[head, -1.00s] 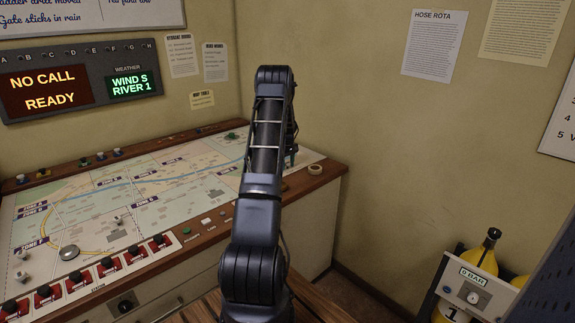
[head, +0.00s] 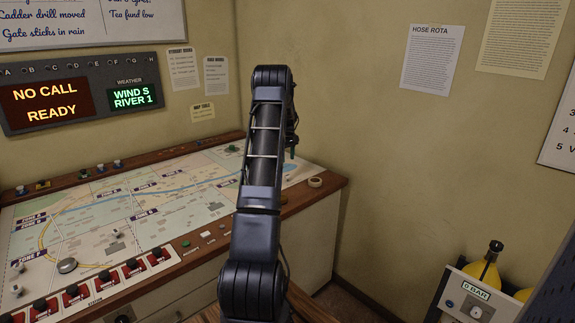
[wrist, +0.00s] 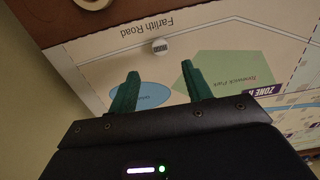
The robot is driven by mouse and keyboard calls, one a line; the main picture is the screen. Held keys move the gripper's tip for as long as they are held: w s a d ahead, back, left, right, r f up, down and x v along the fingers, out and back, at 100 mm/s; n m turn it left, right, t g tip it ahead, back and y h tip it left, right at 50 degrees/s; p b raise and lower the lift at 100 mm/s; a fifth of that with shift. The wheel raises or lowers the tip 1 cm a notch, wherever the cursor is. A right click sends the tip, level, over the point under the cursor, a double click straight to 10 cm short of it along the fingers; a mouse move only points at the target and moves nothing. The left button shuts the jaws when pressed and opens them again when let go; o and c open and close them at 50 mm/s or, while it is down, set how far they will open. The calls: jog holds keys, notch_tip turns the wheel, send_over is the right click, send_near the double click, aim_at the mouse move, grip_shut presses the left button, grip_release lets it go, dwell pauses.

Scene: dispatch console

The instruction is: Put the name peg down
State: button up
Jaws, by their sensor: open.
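A small white peg (wrist: 160,45) with dark lettering stands on the map (wrist: 110,45) near the printed words Farlith Road, in the wrist view. My gripper (wrist: 158,82) is open, with its two green fingers apart and nothing between them. The peg is beyond the fingertips and apart from them. In the head view my gripper (head: 291,145) is mostly hidden behind my arm, over the right end of the map console (head: 325,196). I cannot make out the peg in the head view.
A tape roll (head: 315,182) lies on the console's wooden right rim; it also shows in the wrist view (wrist: 92,3). Red switches (head: 105,280) line the front edge. Other small pegs (head: 116,232) stand on the map's left part. Yellow cylinders (head: 487,270) stand at right.

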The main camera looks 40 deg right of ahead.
jog(key=w+a+r, duration=0.2)
jog(key=a+r, duration=1.2)
jog(key=a, duration=0.2)
jog(key=s+a+r+t, duration=0.1)
jog(key=s+a+r, duration=0.3)
jog(key=a, duration=0.6)
jog(key=s+a+r+t, duration=0.15)
jog(key=a+r, duration=0.35)
jog(key=a, duration=0.5)
jog(key=s+a+r, duration=0.2)
jog(key=s+a, duration=0.5)
jog(key=a, duration=0.1)
jog(key=s+a+r, duration=0.2)
jog(key=s+a, duration=0.5)
jog(key=a, duration=0.2)
jog(key=s+a+f+t, duration=0.1)
jog(key=s+a+f, duration=0.1)
jog(key=s+a, duration=0.2)
jog(key=s+a+f+t, duration=0.1)
jog(key=s+a+f, duration=0.2)
jog(key=s, duration=0.8)
jog(key=shift+a+f, duration=0.25)
jog(key=shift+a, duration=0.8)
jog(key=shift+o, duration=0.5)
